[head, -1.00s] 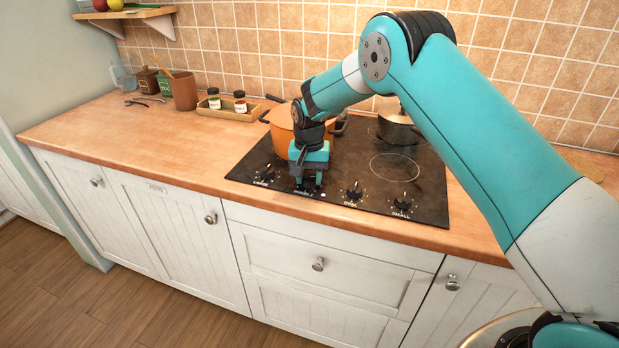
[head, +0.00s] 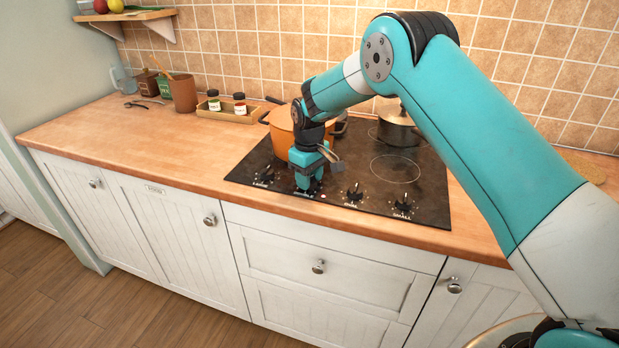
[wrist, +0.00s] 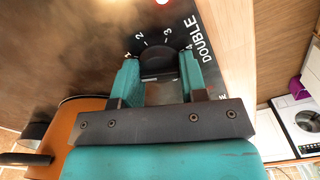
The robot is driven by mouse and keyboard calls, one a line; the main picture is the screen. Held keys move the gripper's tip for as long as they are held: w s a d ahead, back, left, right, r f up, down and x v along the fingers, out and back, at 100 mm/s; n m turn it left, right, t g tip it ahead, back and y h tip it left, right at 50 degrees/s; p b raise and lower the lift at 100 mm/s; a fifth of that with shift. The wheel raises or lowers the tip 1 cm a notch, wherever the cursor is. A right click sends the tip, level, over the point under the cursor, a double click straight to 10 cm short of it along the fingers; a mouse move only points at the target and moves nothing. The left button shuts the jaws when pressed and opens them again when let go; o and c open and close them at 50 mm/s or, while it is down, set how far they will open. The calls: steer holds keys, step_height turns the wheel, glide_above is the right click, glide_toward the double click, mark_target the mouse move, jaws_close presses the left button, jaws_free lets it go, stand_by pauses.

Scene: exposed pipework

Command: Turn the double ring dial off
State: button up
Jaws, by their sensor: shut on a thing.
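The double ring dial (wrist: 158,64) is a black knob on the dark stove panel, beside the word DOUBLE and a scale of white numbers. My gripper (wrist: 158,72) has one finger on each side of the knob and is shut on it. In the head view my gripper (head: 308,186) points down at the front edge of the stove and hides the dial. I cannot tell exactly where the knob's mark points.
The black stove top (head: 428,178) has other dials, such as the middle one (head: 354,192) and the one marked SMALL (head: 403,204). An orange pot (head: 282,126) stands close behind my gripper. A metal pot (head: 397,126) is farther back right.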

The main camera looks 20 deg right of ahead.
steer(key=shift+n, duration=2.2)
steer(key=o, duration=0.9)
step_height(320, 180, up, 18)
steer(key=shift+f+b, duration=0.25)
steer(key=shift+b, duration=0.8)
